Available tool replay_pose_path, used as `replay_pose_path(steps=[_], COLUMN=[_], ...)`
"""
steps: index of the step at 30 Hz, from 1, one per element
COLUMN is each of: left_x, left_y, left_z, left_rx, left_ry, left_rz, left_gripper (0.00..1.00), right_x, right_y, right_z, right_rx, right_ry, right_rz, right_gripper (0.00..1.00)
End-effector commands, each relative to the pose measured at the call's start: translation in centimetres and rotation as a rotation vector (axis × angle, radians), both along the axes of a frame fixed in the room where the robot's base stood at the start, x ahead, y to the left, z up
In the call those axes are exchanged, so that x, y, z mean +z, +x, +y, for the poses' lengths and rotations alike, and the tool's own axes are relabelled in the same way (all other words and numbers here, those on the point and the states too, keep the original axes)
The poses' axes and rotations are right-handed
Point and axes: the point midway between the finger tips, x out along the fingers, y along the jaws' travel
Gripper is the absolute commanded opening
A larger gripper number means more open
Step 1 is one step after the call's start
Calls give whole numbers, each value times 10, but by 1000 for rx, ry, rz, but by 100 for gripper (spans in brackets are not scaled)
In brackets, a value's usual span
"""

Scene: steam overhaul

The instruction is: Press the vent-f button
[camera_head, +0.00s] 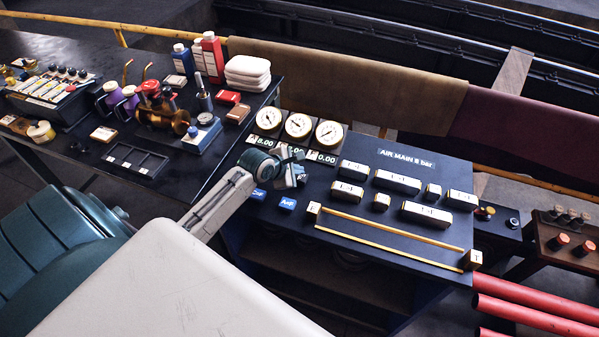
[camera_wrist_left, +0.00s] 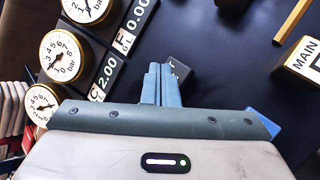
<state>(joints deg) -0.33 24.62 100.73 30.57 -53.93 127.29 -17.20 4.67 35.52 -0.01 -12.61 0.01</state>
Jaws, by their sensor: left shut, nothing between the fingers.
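My left gripper (camera_head: 292,168) reaches over the black panel (camera_head: 375,232) just below the row of gauges. In the left wrist view its two blue-grey fingers (camera_wrist_left: 161,85) are shut together and empty. A small dark block (camera_wrist_left: 179,70) with faint pale marks shows right at the fingertips; its label is not readable, and I cannot tell whether the fingers touch it. The display marked F (camera_wrist_left: 136,22) reads 0.00 and lies above the fingers. Blue blocks (camera_head: 288,203) sit on the panel below the gripper. My right gripper is not in view.
Three round gauges (camera_head: 299,125) stand along the panel's upper left edge. White-topped blocks (camera_head: 398,181) and two yellow rods (camera_head: 390,225) lie to the right. A crowded black bench (camera_head: 120,195) is at left. Red pipes (camera_head: 540,307) lie at lower right.

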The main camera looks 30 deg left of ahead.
Motion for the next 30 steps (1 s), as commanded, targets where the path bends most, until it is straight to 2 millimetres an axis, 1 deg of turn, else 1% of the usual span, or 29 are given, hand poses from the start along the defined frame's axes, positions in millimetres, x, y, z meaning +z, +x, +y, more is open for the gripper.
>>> replay_pose_path(steps=[8,11,23,24,30], left_x=[0,3,38,37,56], left_y=[0,0,0,1,1], left_z=[0,0,0,0,1], left_rx=[0,1,1,0,-1], left_ry=[0,0,0,1,1], left_rz=[0,-1,-1,-2,-2], left_gripper=[0,0,0,0,0], right_x=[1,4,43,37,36], right_y=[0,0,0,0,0], right_z=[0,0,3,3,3], right_rx=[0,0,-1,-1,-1], right_ry=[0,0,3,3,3], right_rz=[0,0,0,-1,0], right_gripper=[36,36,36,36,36])
